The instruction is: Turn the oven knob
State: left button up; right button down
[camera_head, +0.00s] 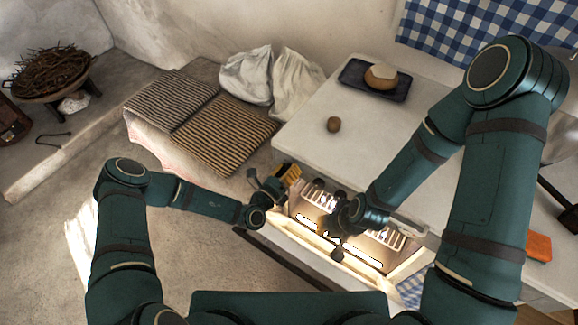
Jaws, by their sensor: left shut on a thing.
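The lit oven (392,238) is set in the front of the white counter, with rack bars and a bright inside showing. My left gripper (276,182) is at the oven's upper left corner, shut on a small yellow-orange thing (292,173). I cannot tell whether this is the oven knob; no other knob shows clearly. My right gripper (330,215) is in front of the oven opening and hides its middle. Its dark fingers blend with the oven, so its opening is unclear.
On the counter (300,135) are a brown round thing (334,125) and a dark tray (350,78) with a loaf-like item (381,77). Striped cushions (225,133) and white sacks (246,75) lie behind left. An orange block (538,247) is at right. Floor at left is free.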

pick_arm(q)
jog(key=shift+w+n+p, duration=0.1)
jog(key=shift+n+p, duration=0.3)
jog(key=shift+n, duration=0.9)
jog(key=o, duration=1.2)
jog(key=v, duration=1.2)
jog(key=shift+d, duration=0.1)
